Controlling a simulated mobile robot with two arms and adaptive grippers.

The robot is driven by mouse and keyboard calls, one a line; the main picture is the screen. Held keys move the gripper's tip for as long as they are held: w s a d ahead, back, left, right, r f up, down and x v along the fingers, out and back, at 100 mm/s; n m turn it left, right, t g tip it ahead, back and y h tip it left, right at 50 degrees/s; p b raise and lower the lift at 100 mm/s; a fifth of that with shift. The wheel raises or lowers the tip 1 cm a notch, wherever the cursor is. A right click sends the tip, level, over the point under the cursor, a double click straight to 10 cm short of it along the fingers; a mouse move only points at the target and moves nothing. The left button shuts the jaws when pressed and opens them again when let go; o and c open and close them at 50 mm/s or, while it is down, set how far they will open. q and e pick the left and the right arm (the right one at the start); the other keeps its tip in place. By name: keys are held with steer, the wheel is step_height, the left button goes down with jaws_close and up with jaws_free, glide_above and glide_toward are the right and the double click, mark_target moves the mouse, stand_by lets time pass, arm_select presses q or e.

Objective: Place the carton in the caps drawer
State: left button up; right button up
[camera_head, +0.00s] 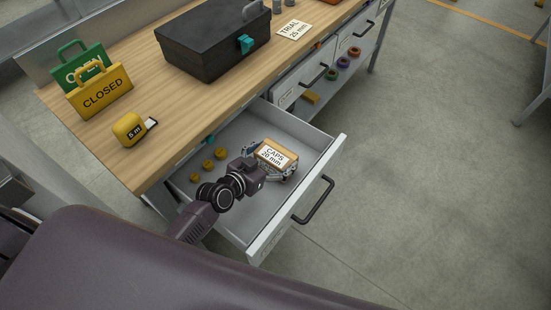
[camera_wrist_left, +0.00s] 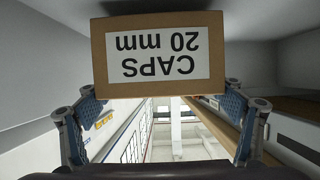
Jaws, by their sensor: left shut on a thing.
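The carton (camera_head: 274,154) is a small brown box with a white label reading "CAPS 20 mm". In the head view it is in my left gripper (camera_head: 270,163), inside the outline of the open caps drawer (camera_head: 317,157). In the left wrist view the carton (camera_wrist_left: 158,54) fills the upper middle, between the blue-padded fingers of the left gripper (camera_wrist_left: 160,108). The gripper is shut on it. I cannot tell whether the carton's underside touches the drawer floor. My right gripper is not in view.
Several small yellow caps (camera_head: 208,166) lie in the drawer's left part. The wooden bench top (camera_head: 170,150) beside it holds a yellow tape measure (camera_head: 128,129), a black toolbox (camera_head: 212,45), and CLOSED (camera_head: 100,93) and green (camera_head: 78,62) signs. Floor to the right is clear.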

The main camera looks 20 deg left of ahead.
mark_target(268, 163)
arm_select(q)
steer(key=shift+f, duration=0.7)
steer(key=o, duration=1.2)
steer(key=shift+f, duration=0.1)
steer(key=shift+c, duration=0.2)
steer(key=v, duration=0.7)
steer(key=shift+s+a+r, duration=0.1)
steer(key=shift+s+r, duration=0.1)
steer(key=shift+r, duration=0.05)
